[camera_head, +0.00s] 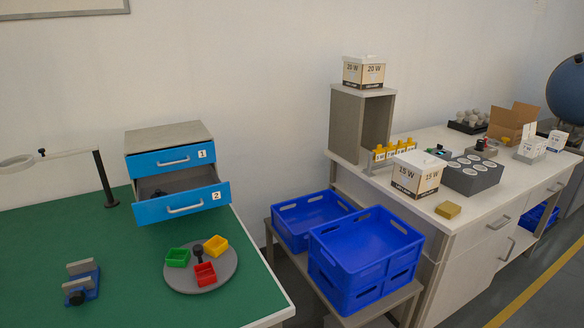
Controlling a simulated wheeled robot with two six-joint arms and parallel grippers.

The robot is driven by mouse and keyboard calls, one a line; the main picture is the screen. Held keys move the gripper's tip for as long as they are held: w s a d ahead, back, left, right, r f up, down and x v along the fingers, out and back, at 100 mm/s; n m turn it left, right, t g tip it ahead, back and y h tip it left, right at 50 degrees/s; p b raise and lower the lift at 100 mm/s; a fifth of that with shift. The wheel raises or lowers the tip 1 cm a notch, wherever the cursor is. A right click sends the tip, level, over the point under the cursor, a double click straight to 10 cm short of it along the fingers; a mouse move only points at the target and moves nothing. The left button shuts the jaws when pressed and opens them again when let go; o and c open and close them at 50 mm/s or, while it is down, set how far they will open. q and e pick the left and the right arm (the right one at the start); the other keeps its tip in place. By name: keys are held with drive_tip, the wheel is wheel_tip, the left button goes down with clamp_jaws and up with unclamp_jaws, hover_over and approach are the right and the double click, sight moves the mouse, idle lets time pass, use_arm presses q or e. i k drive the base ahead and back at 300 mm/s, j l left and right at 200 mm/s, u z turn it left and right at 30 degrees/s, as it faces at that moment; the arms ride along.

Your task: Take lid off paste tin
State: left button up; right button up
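I cannot make out a paste tin or its lid for certain. A small flat gold-yellow block (448,209) lies near the front edge of the white bench; its make is too small to tell. Drawer 2 (183,203) of the small cabinet is pulled out, and dark items in it are only partly visible. Drawer 1 (172,160) is shut. Neither of my grippers is in view.
The green table (130,278) holds a turntable (226,278) with green, yellow and red trays, a blue vise (84,286) and a magnifier lamp (104,180). Blue crates (365,250) stand between the tables. The white bench (480,210) holds boxes and a grey block (470,178).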

sight(158, 193)
drive_tip(key=i+l+u, duration=0.1)
drive_tip(key=u, duration=0.95)
drive_tip(key=k+l, duration=0.05)
